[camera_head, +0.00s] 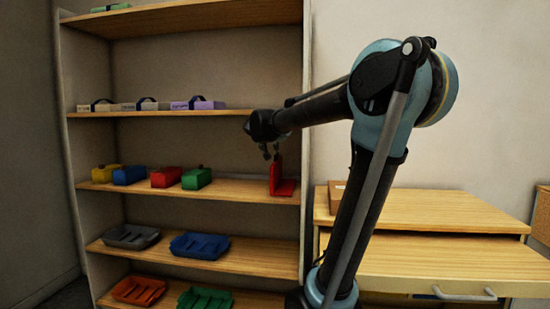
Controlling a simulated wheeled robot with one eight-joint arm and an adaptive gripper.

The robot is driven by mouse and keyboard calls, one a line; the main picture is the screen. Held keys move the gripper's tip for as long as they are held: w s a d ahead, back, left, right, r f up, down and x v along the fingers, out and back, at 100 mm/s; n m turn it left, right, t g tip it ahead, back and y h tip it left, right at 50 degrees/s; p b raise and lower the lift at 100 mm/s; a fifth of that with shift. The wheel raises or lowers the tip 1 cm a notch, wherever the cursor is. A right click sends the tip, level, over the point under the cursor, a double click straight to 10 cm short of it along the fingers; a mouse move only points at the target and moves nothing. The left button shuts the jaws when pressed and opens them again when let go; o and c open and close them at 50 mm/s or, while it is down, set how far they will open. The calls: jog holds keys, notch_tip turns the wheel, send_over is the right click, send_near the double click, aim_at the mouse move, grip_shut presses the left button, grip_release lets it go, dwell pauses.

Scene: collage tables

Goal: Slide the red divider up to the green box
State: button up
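The red divider (277,178) stands upright on its flat base at the right end of the middle shelf (240,190). The green box (197,178) is on the same shelf to its left, with a stretch of bare shelf between them. My gripper (269,152) reaches in from the right, fingers pointing down at the top of the red divider. Its fingers look a little apart. I cannot tell whether they touch the divider.
Left of the green box stand a red box (166,177), a blue box (129,175) and a yellow box (105,173). Handled cases (198,104) sit on the shelf above. Trays (200,246) lie on lower shelves. A wooden desk (430,212) with a drawer stands at right.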

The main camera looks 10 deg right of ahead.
aim_at(276, 155)
jog(key=x, duration=1.7)
jog(key=shift+s+f, duration=0.15)
grip_shut()
